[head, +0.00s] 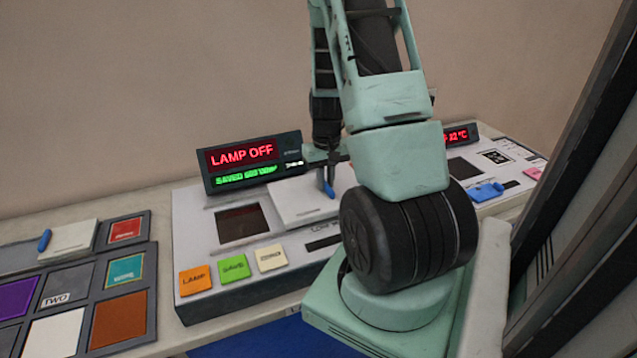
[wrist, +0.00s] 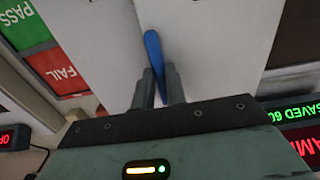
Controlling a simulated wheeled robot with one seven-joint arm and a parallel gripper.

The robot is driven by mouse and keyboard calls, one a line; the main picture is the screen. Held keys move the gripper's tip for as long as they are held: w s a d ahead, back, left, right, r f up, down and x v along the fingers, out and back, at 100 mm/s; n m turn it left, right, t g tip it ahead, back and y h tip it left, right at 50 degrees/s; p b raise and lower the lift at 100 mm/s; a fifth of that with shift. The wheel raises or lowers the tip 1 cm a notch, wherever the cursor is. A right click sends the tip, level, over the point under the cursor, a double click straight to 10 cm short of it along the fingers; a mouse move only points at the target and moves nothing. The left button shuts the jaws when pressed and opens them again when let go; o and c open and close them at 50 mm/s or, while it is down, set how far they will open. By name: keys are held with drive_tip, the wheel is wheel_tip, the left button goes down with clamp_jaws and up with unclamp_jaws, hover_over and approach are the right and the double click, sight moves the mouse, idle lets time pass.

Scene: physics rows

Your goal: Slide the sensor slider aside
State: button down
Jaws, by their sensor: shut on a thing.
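The slider is a white plate (head: 295,205) on top of the middle device (head: 195,225), below and right of its display. It also fills the middle of the wrist view (wrist: 210,35). A blue handle (wrist: 153,50) stands on the plate; its tip shows in the head view (head: 329,190). My gripper (wrist: 160,85) is shut on the blue handle, with one finger on each side. A dark window (head: 243,224) lies uncovered left of the plate in the head view. My arm hides the device's right part.
A display (head: 242,155) reads LAMP OFF. Orange (head: 195,280), green (head: 233,268) and cream (head: 271,258) buttons sit in front. A left panel has coloured tiles (head: 125,270) and another white plate (head: 70,240). PASS (wrist: 15,15) and FAIL (wrist: 58,72) labels show beside the slider plate.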

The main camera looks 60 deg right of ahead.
drive_tip(key=shift+s+d, duration=0.1)
drive_tip(key=shift+d, duration=0.1)
drive_tip(key=c, duration=1.4)
unclamp_jaws()
drive_tip(key=shift+d, duration=0.1)
drive_tip(key=shift+c, duration=0.2)
drive_tip(key=shift+r, duration=0.15)
wheel_tip(320, 180, up, 17)
drive_tip(key=shift+b, duration=0.35)
drive_tip(key=shift+r, duration=0.1)
